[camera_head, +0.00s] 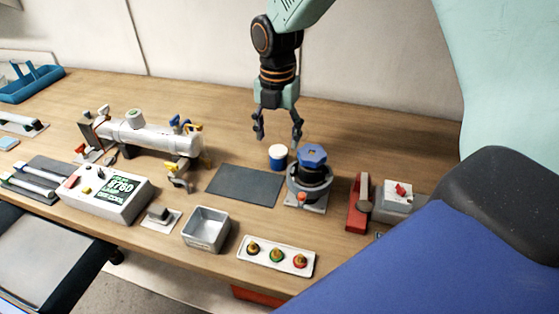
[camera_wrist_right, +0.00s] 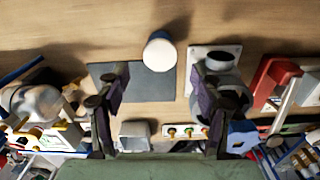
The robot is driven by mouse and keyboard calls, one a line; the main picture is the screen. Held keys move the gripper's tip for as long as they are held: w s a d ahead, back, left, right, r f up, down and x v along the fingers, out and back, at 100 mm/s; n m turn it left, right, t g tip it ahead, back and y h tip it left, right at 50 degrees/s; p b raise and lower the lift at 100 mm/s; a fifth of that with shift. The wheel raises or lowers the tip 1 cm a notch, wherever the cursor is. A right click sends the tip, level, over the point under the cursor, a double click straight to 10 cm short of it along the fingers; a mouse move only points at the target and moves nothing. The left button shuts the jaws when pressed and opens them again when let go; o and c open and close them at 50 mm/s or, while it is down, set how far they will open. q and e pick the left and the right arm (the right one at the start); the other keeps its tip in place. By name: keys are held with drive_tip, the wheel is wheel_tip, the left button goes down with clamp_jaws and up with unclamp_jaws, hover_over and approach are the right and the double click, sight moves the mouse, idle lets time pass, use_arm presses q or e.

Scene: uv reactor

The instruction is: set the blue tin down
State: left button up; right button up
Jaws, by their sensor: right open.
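The blue tin (camera_head: 278,157), with a white top, stands upright on the bench by the far right corner of a dark flat mat (camera_head: 240,186). In the right wrist view the tin (camera_wrist_right: 160,50) overlaps the edge of the mat (camera_wrist_right: 150,86); whether its base touches the mat I cannot tell. My right gripper (camera_head: 278,140) is open and empty, with its fingers spread just above and behind the tin in the head view. In the right wrist view the tin shows between and beyond the two fingers (camera_wrist_right: 160,82), apart from both. My left gripper is not in view.
A round dark fixture with a blue hexagonal knob (camera_head: 313,155) stands close right of the tin. A red clamp-like device (camera_head: 358,205) is further right. A metal bin (camera_head: 207,229) and a button panel (camera_head: 276,256) lie in front. A white cylinder rig (camera_head: 140,133) stands left.

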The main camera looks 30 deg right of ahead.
sight(278, 150)
wheel_tip(278, 150, down, 6)
drive_tip(key=shift+w+d+r, duration=0.1)
drive_tip(key=shift+w, duration=0.05)
drive_tip(key=shift+s+f, duration=0.2)
drive_tip(key=shift+f, duration=0.25)
drive_tip(key=shift+w+d+f, duration=0.1)
drive_tip(key=shift+w, duration=0.2)
drive_tip(key=shift+c, duration=1.1)
drive_tip(key=shift+s, duration=0.25)
drive_tip(key=c, duration=1.1)
